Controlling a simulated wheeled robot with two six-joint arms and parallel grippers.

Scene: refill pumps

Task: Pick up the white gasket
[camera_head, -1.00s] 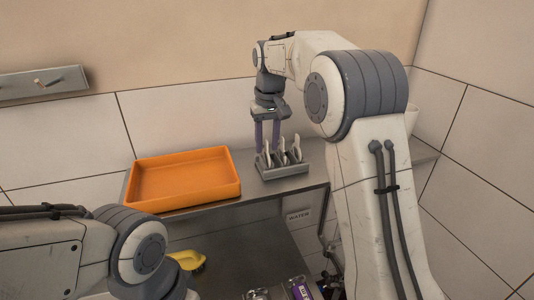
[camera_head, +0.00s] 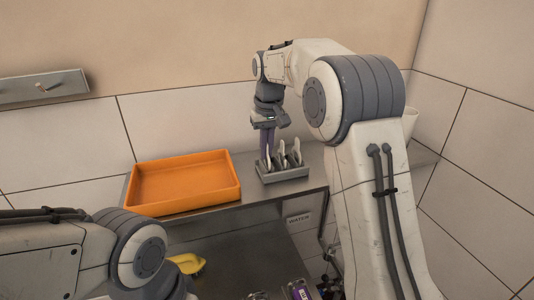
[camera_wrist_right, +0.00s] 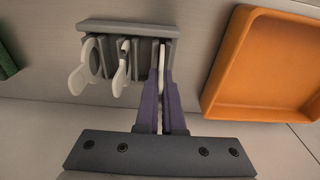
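A grey slotted rack (camera_head: 284,177) stands on the metal shelf and holds three thin pale pieces upright. In the right wrist view the rack (camera_wrist_right: 125,27) is at the top. My right gripper (camera_head: 267,150) points down over the rack's left end, as seen from the head. Its purple fingers (camera_wrist_right: 161,85) are shut on the white gasket (camera_wrist_right: 161,68), which stands edge-on between them, its far end still in its slot. Two other whitish pieces, one (camera_wrist_right: 121,70) in the middle and one (camera_wrist_right: 83,72) at the end, stand apart from the fingers. My left gripper is out of view.
An orange tray (camera_head: 133,184) sits left of the rack on the metal shelf (camera_head: 240,201) and looks empty. It shows right of the fingers in the wrist view (camera_wrist_right: 231,48). A yellow object (camera_head: 187,263) lies lower down. A wall is close behind.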

